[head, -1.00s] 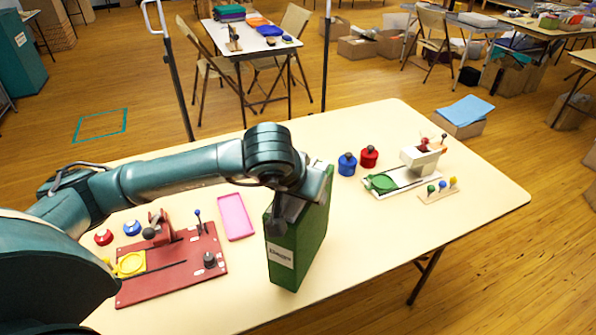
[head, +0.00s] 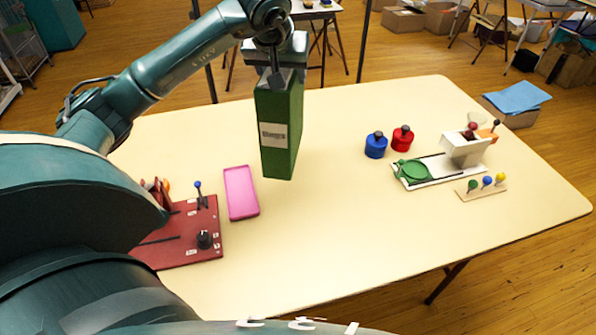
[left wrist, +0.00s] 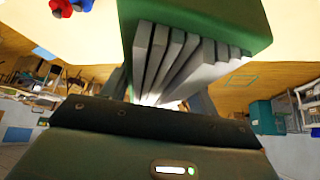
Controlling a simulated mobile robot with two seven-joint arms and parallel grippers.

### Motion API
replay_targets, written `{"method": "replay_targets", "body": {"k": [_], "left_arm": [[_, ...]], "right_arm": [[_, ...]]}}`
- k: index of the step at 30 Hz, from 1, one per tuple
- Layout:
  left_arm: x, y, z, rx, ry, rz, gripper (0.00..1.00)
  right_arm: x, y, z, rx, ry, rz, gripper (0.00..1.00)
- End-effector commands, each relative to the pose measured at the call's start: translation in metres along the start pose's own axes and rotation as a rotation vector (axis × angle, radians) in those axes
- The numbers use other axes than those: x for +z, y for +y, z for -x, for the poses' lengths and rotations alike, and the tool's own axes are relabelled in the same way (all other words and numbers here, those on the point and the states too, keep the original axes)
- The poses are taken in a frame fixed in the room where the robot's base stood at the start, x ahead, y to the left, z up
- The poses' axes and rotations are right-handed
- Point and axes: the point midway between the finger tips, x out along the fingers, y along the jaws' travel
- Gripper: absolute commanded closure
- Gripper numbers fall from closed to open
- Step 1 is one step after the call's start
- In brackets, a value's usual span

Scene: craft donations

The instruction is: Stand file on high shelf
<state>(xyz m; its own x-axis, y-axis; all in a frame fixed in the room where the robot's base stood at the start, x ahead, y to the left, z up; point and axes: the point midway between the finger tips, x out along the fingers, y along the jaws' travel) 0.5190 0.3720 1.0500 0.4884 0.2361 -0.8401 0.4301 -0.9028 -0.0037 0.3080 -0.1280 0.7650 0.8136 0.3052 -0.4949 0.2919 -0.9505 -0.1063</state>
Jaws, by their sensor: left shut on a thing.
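The file is a green box file (head: 281,158) with a pale label on its narrow side. It is upright above the table (head: 340,230). My left gripper (head: 277,78) is shut on its top part, from above. In the left wrist view the green file (left wrist: 225,18) fills the top middle, with several pale sheets or dividers in its open side; the left gripper (left wrist: 158,100) is at their near end. No high shelf is clearly seen; two dark uprights (head: 364,42) rise behind the table, their tops out of view. My right gripper is not in view.
A pink tray (head: 229,190) and a red board (head: 185,250) with knobs lie left of the file. Blue (head: 376,148) and red (head: 402,141) knobbed pots, a white-and-green device (head: 430,173) and a small peg board (head: 482,188) stand right. The table's middle front is clear.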

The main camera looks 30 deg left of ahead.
Motion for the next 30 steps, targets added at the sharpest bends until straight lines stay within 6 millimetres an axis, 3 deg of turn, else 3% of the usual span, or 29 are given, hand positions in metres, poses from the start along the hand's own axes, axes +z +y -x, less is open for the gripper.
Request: {"method": "replay_targets", "body": {"k": [6, 15, 30], "left_arm": [[-0.010, -0.020, -0.001, -0.013, -0.003, 0.052, 1.00], [0.015, -0.021, -0.040, -0.015, -0.005, 0.054, 1.00], [0.041, -0.021, -0.082, -0.013, -0.001, 0.055, 1.00]], "right_arm": [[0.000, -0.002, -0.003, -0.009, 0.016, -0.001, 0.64], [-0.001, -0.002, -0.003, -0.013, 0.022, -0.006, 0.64], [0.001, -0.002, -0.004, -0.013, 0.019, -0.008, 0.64]]}}
